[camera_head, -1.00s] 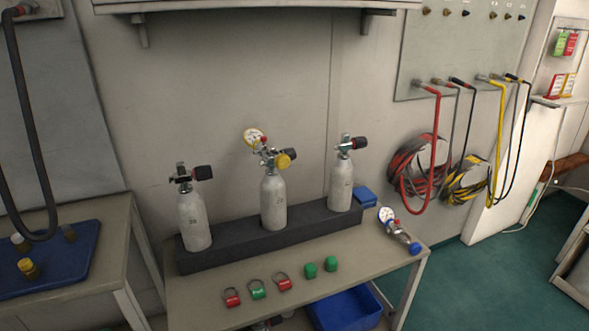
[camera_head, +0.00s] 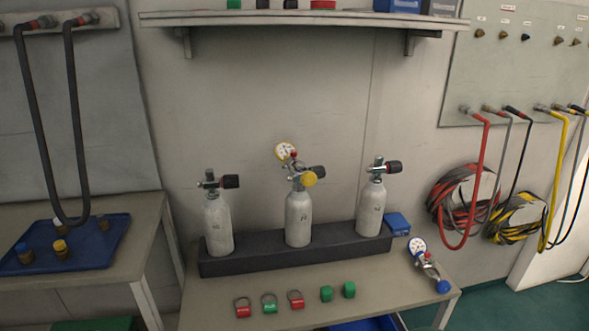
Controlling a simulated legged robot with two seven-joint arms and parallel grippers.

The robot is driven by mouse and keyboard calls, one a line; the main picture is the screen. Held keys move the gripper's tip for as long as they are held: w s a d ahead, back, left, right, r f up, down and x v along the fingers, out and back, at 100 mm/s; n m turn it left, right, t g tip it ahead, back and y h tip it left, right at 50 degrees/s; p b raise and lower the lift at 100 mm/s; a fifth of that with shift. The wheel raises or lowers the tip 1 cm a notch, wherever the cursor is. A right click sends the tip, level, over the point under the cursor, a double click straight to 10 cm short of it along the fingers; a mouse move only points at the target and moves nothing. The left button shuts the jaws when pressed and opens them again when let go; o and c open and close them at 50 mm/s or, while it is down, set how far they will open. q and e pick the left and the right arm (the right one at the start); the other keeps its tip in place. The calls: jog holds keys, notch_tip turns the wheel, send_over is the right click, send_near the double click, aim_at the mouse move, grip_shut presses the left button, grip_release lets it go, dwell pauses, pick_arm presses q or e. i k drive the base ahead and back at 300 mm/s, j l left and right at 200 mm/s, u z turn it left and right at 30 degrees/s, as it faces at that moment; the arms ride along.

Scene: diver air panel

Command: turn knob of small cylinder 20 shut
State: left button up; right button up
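Three small grey-white cylinders stand upright in a dark block (camera_head: 330,250) on the table: a left one (camera_head: 218,228), a middle one (camera_head: 298,220) and a right one (camera_head: 370,208). Their number marks are too small to read surely, so I cannot tell which is 20. The left cylinder's valve has a black knob (camera_head: 231,181) pointing right. The middle one carries a regulator with a round gauge (camera_head: 285,152), a yellow cap (camera_head: 309,179) and a dark knob (camera_head: 317,171) behind. Neither gripper is in view.
Red and green tags (camera_head: 269,303) and green caps (camera_head: 349,289) lie along the table's front. A loose gauge regulator (camera_head: 428,266) lies at the right end, a blue box (camera_head: 397,224) behind it. A shelf (camera_head: 300,19) overhangs the back. Hoses hang at right.

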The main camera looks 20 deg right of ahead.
aim_at(319, 171)
jog(key=l+u, duration=0.1)
jog(key=l, duration=0.35)
jog(key=k+l+u, duration=0.1)
jog(key=l, duration=0.35)
jog(key=k+l+u, duration=0.1)
jog(key=l, duration=0.3)
jog(key=k+l+u, duration=0.1)
jog(key=l, duration=0.35)
jog(key=k+l+u, duration=0.1)
jog(key=l, duration=0.3)
jog(key=k+l, duration=0.25)
jog(key=l, duration=0.15)
jog(key=i+l, duration=0.15)
jog(key=l, duration=0.2)
jog(key=i+l, duration=0.1)
jog(key=l, duration=0.25)
jog(key=k+l+u, duration=0.2)
jog(key=k+u, duration=0.25)
